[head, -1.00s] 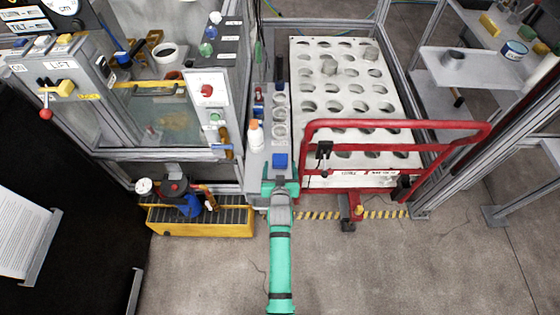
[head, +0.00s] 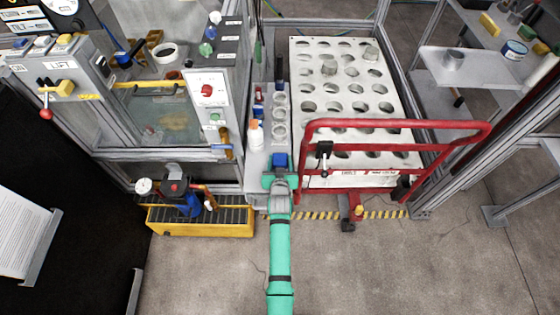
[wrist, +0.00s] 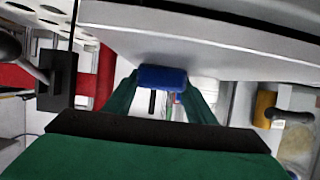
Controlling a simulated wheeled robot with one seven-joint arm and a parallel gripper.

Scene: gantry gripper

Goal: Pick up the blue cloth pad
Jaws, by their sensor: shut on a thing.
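The blue cloth pad (head: 279,160) is at the front end of the narrow grey shelf (head: 255,172). In the wrist view the blue pad (wrist: 163,77) sits between the two green fingers of my gripper (wrist: 160,92), one on each side. My gripper (head: 279,178) is shut on the pad, at the near end of the shelf. In the wrist view a grey panel edge lies just beyond the pad. The head view does not show clearly whether the pad touches the shelf.
A white bottle (head: 256,136) and several clear cups (head: 280,115) stand farther back on the shelf. A red cart handle (head: 400,124) rises close to the right of my gripper. A yellow tray (head: 200,222) lies on the floor to the left. The floor in front is open.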

